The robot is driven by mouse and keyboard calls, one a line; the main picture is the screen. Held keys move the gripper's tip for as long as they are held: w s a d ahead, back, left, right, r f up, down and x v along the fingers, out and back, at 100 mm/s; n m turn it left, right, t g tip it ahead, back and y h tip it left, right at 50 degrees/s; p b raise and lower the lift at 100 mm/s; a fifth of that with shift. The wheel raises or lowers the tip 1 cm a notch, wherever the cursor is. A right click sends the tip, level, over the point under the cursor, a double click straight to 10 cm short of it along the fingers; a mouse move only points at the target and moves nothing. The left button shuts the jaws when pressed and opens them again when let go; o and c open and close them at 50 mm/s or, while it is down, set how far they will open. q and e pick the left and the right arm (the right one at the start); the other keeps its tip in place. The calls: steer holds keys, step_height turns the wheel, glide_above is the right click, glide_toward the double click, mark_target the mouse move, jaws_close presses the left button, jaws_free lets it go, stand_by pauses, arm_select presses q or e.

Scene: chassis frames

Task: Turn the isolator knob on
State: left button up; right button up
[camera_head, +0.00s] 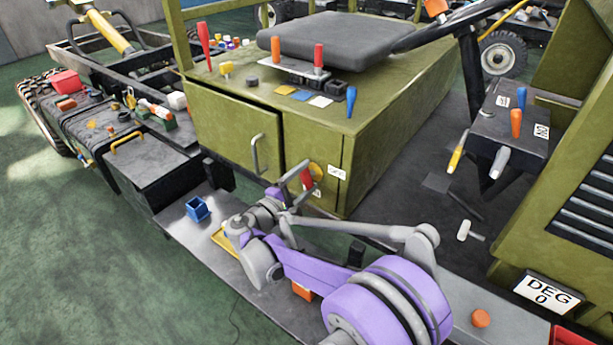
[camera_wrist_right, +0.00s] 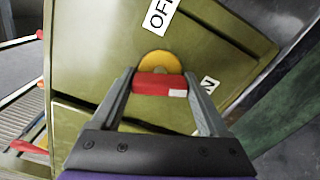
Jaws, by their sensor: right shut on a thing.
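The isolator knob is a red bar handle on a round yellow plate, set on the olive cabinet panel. In the head view the knob (camera_head: 307,180) sits low on the cabinet front. In the right wrist view the knob (camera_wrist_right: 152,83) lies nearly level, its white mark at the right end, towards a partly hidden label ending in N (camera_wrist_right: 209,85). An OFF label (camera_wrist_right: 160,12) is above the yellow plate (camera_wrist_right: 160,62). My right gripper (camera_wrist_right: 158,80) is shut on the knob, one finger at each end. My left gripper is not in view.
The cabinet door handle (camera_head: 258,154) is left of the knob. A blue open box (camera_head: 197,208) stands on the running board (camera_head: 185,240) below. A grey seat (camera_head: 333,38) and several coloured levers are on top. Green floor (camera_head: 80,270) is clear at left.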

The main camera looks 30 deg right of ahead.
steer(key=shift+m+p, duration=0.5)
steer(key=shift+m, duration=1.5)
steer(key=o, duration=1.2)
steer(key=shift+o, duration=0.2)
steer(key=shift+a, duration=0.15)
steer(key=v, duration=1)
steer(key=shift+s+a+p, duration=0.15)
steer(key=shift+a+p, duration=0.15)
